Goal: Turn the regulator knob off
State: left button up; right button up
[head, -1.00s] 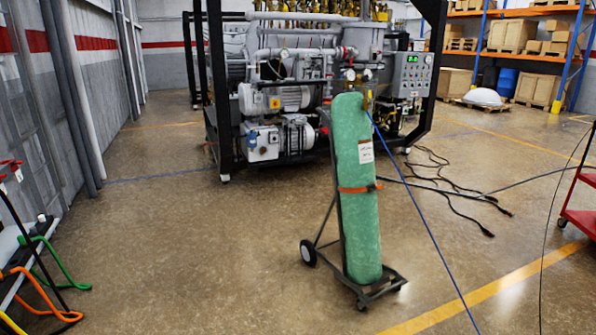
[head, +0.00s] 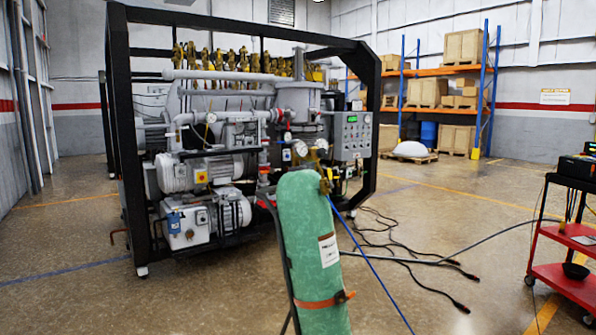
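A green gas cylinder (head: 309,245) stands upright, slightly tilted, in the lower middle of the head view. An orange strap (head: 322,301) holds it to a dark hand cart. A brass regulator with round gauges (head: 321,147) sits at the top of the cylinder, and a blue hose (head: 372,265) runs from it down to the right. The regulator knob is too small to make out against the furnace behind. The lower end of the cylinder is cut off by the frame edge. Neither of my grippers is in view.
The vacuum furnace (head: 215,175) in its black frame stands behind the cylinder, with a control panel (head: 352,136) on its right. Dark cables (head: 425,262) lie on the floor. A red cart (head: 566,250) stands at right. The floor at left is clear.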

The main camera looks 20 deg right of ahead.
aim_at(322, 153)
jog(key=i+z, duration=0.3)
jog(key=i+j+z, duration=0.35)
jog(key=i, duration=0.2)
jog(key=i+j+z, duration=0.15)
jog(key=i+z, duration=0.15)
jog(key=i, duration=0.1)
